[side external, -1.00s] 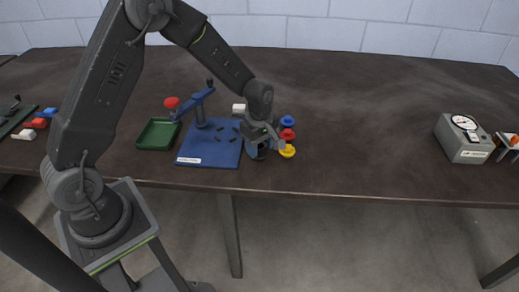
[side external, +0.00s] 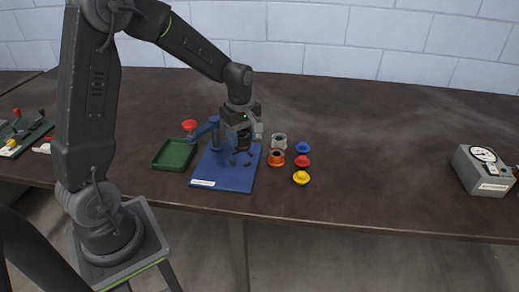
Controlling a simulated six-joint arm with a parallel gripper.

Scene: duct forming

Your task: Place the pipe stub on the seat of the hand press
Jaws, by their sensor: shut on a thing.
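The hand press has a blue base plate (side external: 222,178) with a blue post and lever (side external: 206,129) that carries a red knob (side external: 189,125). My gripper (side external: 243,146) points down over the back right part of this plate, just right of the post. It is shut on a small dark thing, which I take to be the pipe stub; the fingers hide most of it. I cannot tell whether it touches the seat, which is hidden behind the gripper and post.
Right of the plate stand a grey-white ring piece (side external: 279,141) and an orange one (side external: 276,158). Blue (side external: 302,148), red (side external: 302,161) and yellow (side external: 301,177) caps stand beside them. A green tray (side external: 174,155) lies left. A gauge box (side external: 482,170) is far right. The table between is clear.

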